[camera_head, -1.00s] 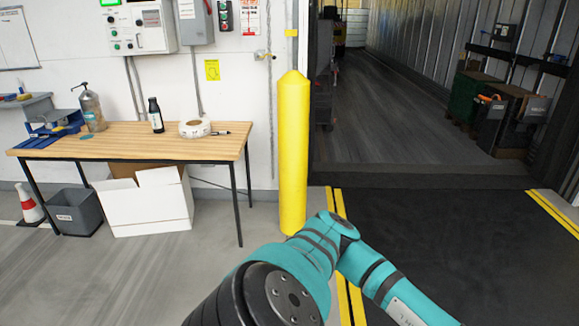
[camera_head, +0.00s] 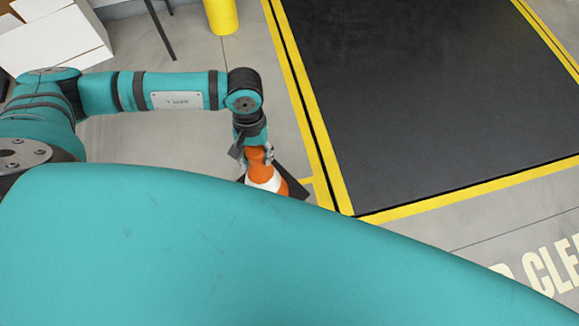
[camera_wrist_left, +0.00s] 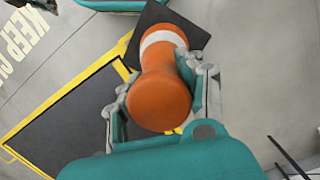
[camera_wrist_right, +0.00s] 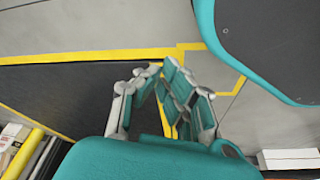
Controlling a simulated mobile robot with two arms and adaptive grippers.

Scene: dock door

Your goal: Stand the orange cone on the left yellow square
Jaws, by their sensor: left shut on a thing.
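The orange cone (camera_head: 266,174) has a white band and a dark square base, and it looks slightly tilted in the head view. My left gripper (camera_head: 254,155) is shut on its upper part, which also shows between the fingers in the left wrist view (camera_wrist_left: 160,98). I cannot tell whether the base touches the floor.
A dark dock plate (camera_head: 430,90) with yellow borders lies right of the cone. A yellow post (camera_head: 221,15) and a white box (camera_head: 55,42) stand at the back left. Grey floor behind the cone is clear. My own teal arm covers the foreground.

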